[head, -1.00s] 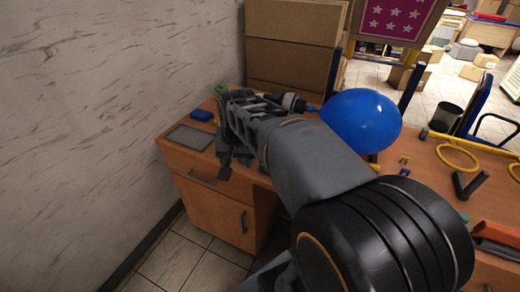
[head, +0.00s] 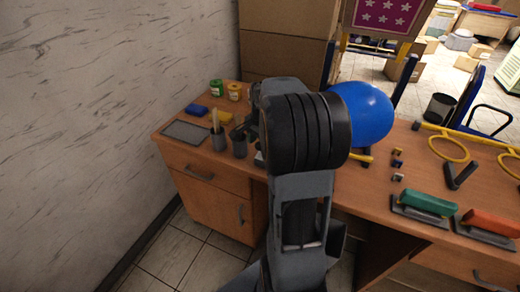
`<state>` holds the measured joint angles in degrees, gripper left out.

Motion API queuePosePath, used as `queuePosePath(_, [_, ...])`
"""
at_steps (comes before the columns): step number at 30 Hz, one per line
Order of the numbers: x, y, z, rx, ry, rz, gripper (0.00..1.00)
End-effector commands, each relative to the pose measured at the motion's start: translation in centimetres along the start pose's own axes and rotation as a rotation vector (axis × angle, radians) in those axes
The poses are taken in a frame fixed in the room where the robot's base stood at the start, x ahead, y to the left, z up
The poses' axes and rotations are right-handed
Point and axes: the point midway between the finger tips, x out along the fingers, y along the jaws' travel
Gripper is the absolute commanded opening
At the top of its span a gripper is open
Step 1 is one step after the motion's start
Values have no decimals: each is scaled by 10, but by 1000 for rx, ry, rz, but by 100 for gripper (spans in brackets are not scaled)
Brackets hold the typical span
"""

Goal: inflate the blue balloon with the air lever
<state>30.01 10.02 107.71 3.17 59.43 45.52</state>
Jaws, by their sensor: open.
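The blue balloon (head: 364,112) is large, round and swollen. It is above the desk's back middle, right of my arm, which hides its left edge and its mouth. A yellow bar end (head: 362,158) shows just below the balloon; I cannot tell if it belongs to the air lever. The rest of any lever is hidden. My gripper (head: 251,126) is mostly hidden behind my arm. Only dark parts of it show at the arm's left edge, left of and apart from the balloon. It is open, and nothing is seen held in it.
On the desk's left are a grey flat pad (head: 187,132), blue (head: 195,110) and yellow (head: 220,117) blocks, jars and a cup with brushes (head: 218,140). Boxes (head: 285,55) stand behind; a wall is left.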

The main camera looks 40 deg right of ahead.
Motion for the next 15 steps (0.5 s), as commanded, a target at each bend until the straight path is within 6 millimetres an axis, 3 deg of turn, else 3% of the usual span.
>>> queuePosePath(6, [26,0,0,-1,-1,1,58])
queuePosePath(15, [38,0,0,-2,1,-1,58])
